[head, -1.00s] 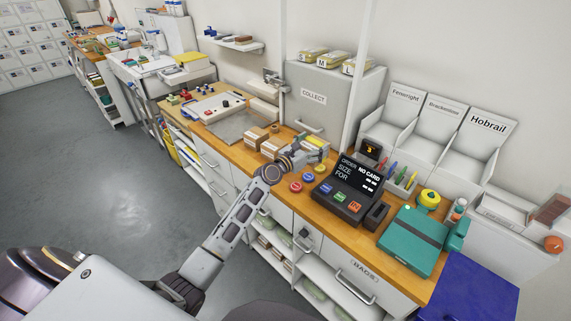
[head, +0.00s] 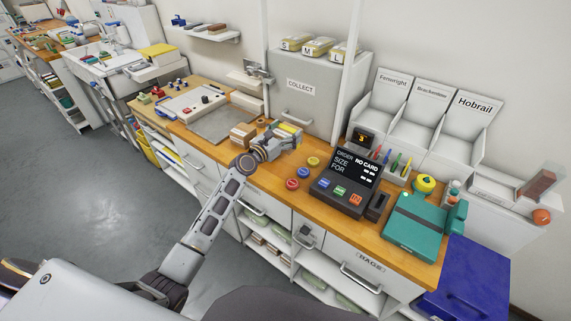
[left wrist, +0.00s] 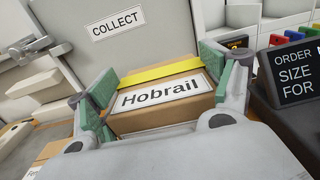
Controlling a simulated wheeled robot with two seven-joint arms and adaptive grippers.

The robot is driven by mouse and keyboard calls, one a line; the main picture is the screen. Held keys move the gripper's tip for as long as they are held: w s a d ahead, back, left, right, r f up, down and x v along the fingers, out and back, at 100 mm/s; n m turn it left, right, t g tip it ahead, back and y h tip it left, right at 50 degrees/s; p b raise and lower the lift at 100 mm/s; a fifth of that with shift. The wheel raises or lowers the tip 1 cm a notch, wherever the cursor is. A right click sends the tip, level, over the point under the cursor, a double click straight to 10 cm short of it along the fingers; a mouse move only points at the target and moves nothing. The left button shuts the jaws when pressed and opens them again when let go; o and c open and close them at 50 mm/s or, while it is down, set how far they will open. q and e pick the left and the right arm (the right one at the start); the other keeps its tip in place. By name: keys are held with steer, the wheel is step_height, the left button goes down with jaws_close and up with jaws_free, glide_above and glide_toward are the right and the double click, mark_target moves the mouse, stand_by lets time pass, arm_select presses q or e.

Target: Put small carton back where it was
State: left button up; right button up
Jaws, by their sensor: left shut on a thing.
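The small carton (left wrist: 165,97) is brown, with a white "Hobrail" label and a yellow band along its top edge. My left gripper (left wrist: 158,92) is shut on it, with green pads against its two sides. In the head view my left gripper (head: 284,138) is over the wooden counter, in front of the grey COLLECT cabinet; the carton's yellow band (head: 290,128) shows between the fingers. Whether the carton touches the counter is unclear. My right gripper is not in view.
Another brown carton (head: 243,134) stands just left of my gripper. Round coloured buttons (head: 303,172) and the dark order terminal (head: 343,183) are to the right. The labelled bins, including Hobrail (head: 470,125), stand at the back right. A grey plate (head: 216,124) lies left.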

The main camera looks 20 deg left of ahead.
arm_select(q)
steer(key=shift+f, duration=0.25)
step_height(320, 180, down, 3)
steer(key=shift+f+b, duration=0.15)
steer(key=shift+b, duration=0.9)
steer(key=shift+f+b, duration=0.45)
steer(key=shift+f, duration=0.35)
steer(key=shift+f+b, duration=0.3)
steer(key=shift+f, duration=0.1)
